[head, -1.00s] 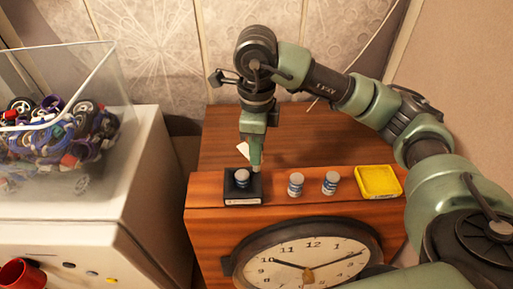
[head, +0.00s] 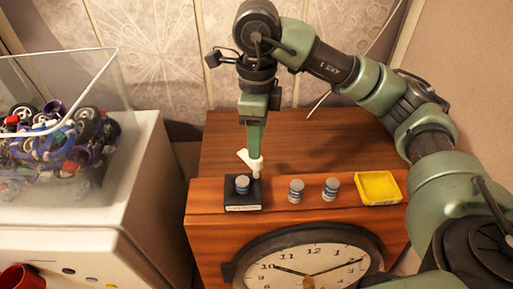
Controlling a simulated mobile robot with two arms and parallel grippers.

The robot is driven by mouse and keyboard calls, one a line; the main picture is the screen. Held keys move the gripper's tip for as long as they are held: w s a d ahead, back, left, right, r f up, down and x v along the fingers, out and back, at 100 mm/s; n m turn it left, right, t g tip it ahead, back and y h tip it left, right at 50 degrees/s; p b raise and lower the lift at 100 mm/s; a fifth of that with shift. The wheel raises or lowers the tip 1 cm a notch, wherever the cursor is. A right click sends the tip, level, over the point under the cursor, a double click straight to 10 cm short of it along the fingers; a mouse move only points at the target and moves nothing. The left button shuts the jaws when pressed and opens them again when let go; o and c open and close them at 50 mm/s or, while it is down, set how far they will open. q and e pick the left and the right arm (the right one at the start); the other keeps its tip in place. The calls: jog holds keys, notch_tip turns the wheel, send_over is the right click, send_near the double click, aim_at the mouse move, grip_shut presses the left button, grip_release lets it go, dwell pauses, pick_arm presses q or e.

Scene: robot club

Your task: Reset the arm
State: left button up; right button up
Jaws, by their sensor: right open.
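My right arm is in the head view, reaching in from the right and hanging down over the wooden cabinet. Its right gripper (head: 253,168) has pale fingertips just above and behind a black square holder (head: 245,206). The gripper is open, with no object visible between its fingers. My left gripper is not in view.
Two similar canisters, one (head: 296,191) and another (head: 331,189), stand right of the holder, beside a yellow tray (head: 378,188). A clock (head: 310,262) is on the cabinet front. A clear bin (head: 60,120) of colourful parts sits on a white cabinet at left.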

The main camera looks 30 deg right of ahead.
jog(key=shift+r, duration=1.25)
